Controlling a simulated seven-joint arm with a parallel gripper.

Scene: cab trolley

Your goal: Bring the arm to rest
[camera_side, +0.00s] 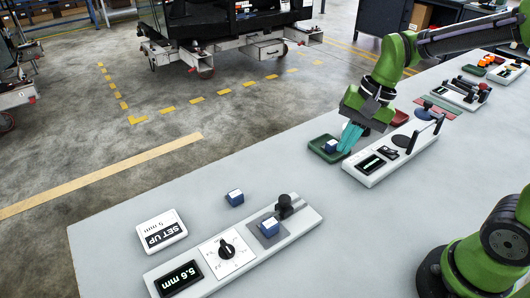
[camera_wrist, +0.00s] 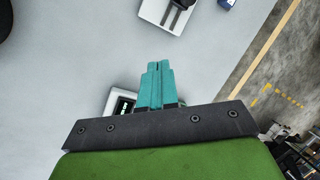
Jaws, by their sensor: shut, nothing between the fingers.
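My gripper (camera_side: 346,145) has teal fingers. In the side view it hangs from my green arm, pointing down over or beside the small green tray (camera_side: 317,146) near the middle of the table. A blue-and-white block (camera_side: 330,146) is in that tray, close to the left of the fingertips; I cannot tell if they touch. In the wrist view the two fingers of my gripper (camera_wrist: 158,66) lie side by side, shut with nothing between them. The wrist view shows plain grey table around the fingertips.
A white device with a display (camera_side: 369,166) stands right of the fingers. A front device reads 5.6 mm (camera_side: 180,279) and bears a block (camera_side: 269,228). Another block (camera_side: 235,197) and a SET UP sign (camera_side: 161,231) lie nearby. A red tray (camera_side: 400,117) is behind. The table's left middle is clear.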

